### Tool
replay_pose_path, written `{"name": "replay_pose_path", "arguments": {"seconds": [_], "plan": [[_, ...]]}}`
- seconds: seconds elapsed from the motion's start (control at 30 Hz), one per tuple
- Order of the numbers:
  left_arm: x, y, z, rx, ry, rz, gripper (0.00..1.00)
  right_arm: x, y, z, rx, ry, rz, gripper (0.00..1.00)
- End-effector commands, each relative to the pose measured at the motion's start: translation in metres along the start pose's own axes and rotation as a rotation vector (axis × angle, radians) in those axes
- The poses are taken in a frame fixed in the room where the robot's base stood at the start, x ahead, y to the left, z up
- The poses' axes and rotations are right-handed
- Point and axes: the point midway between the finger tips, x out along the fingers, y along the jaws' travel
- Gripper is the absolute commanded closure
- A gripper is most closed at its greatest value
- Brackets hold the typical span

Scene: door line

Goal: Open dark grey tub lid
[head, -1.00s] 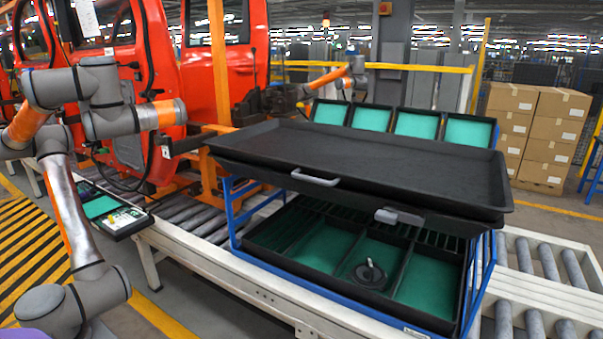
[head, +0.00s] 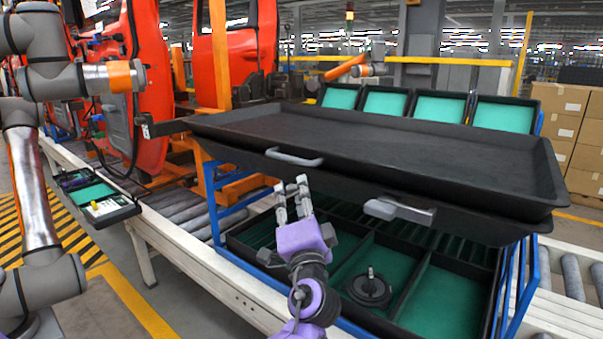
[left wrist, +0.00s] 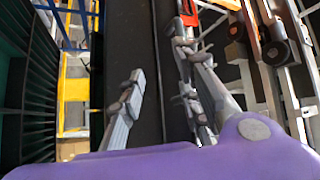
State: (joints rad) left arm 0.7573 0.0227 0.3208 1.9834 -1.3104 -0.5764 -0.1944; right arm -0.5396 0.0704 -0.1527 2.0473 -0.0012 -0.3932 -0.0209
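The dark grey tub lid (head: 390,150) is a wide, shallow, tray-like cover on top of a blue-framed rack. My left gripper (head: 291,186), with a purple body, points up just below the bar handle. Its two fingers are apart, with nothing visible between them in the head view. In the left wrist view the open fingers (left wrist: 160,95) show against a dark surface; contact with the handle cannot be told. My right gripper is not in view.
Below the lid, a divided black tray (head: 400,300) with green compartments holds a round black part (head: 368,287). Green-lined bins (head: 436,106) stand behind the lid. Red vehicle bodies (head: 120,90) and an orange stand are at the left. Roller conveyors (head: 185,215) run beneath.

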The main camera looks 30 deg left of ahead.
Motion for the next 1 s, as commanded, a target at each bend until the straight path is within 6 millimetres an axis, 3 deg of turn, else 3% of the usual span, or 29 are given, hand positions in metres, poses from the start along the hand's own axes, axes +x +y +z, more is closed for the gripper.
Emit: {"name": "replay_pose_path", "arguments": {"seconds": [0.1, 0.27, 0.7, 1.0], "plan": [[0.011, -0.021, -0.005, 0.016, -0.025, -0.063, 0.69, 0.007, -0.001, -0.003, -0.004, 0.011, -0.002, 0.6], [0.024, -0.033, -0.008, 0.024, -0.032, -0.087, 0.69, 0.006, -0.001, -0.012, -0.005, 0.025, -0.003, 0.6], [0.086, -0.038, -0.007, 0.022, -0.03, -0.086, 0.69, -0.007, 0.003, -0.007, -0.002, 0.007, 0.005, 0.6], [0.092, -0.036, -0.006, 0.021, -0.031, -0.082, 0.69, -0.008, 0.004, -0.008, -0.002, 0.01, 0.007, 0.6]]}}
